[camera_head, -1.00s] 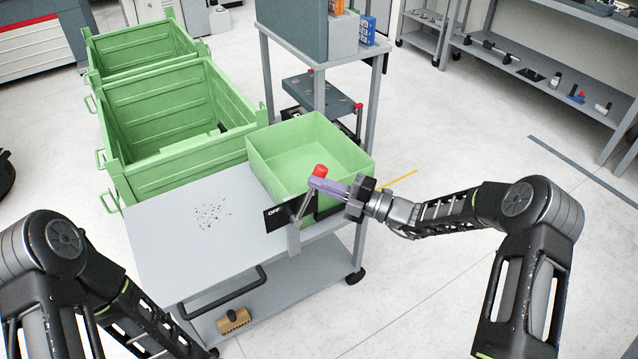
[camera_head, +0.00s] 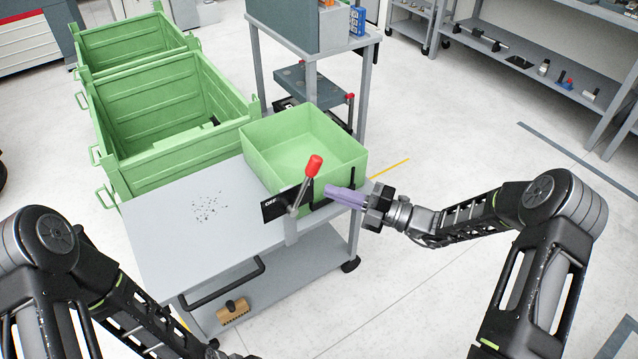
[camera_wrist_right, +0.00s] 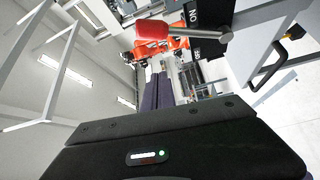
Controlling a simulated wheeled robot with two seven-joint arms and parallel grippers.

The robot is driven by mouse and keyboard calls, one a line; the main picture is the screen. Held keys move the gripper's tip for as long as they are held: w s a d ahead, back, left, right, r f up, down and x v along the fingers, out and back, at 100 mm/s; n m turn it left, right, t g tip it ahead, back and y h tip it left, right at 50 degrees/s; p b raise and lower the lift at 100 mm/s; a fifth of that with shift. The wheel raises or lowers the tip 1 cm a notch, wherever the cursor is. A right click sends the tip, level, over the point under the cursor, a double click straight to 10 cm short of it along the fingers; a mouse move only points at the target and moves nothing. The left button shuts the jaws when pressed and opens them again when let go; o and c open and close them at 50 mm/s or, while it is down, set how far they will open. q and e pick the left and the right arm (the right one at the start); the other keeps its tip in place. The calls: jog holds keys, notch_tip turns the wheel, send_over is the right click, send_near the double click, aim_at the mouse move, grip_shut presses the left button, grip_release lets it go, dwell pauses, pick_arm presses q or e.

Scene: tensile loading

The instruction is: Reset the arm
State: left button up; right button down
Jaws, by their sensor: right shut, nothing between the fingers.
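My right gripper (camera_head: 345,195) is shut and empty, its purple fingers pointing left, just right of a lever with a red knob (camera_head: 314,165). The lever stands on a switch box with a black plate (camera_head: 272,207) marked "OFF" at the cart's edge; its grey rod leans up and to the right. In the right wrist view the red knob (camera_wrist_right: 152,28) shows large near the top, beyond the fingers (camera_wrist_right: 158,92), and a black plate marked "ON" is beside it. The fingers look apart from the lever. My left arm shows at lower left, but its gripper is out of frame.
A grey cart (camera_head: 165,235) carries an open green bin (camera_head: 262,165) behind the lever. Large green crates (camera_head: 150,150) stand at back left. A brush (camera_head: 233,311) lies on the cart's lower shelf. The floor right of the cart is clear.

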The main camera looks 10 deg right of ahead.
jog(key=shift+v, duration=0.95)
jog(key=shift+a+f, duration=0.1)
jog(key=shift+f, duration=0.05)
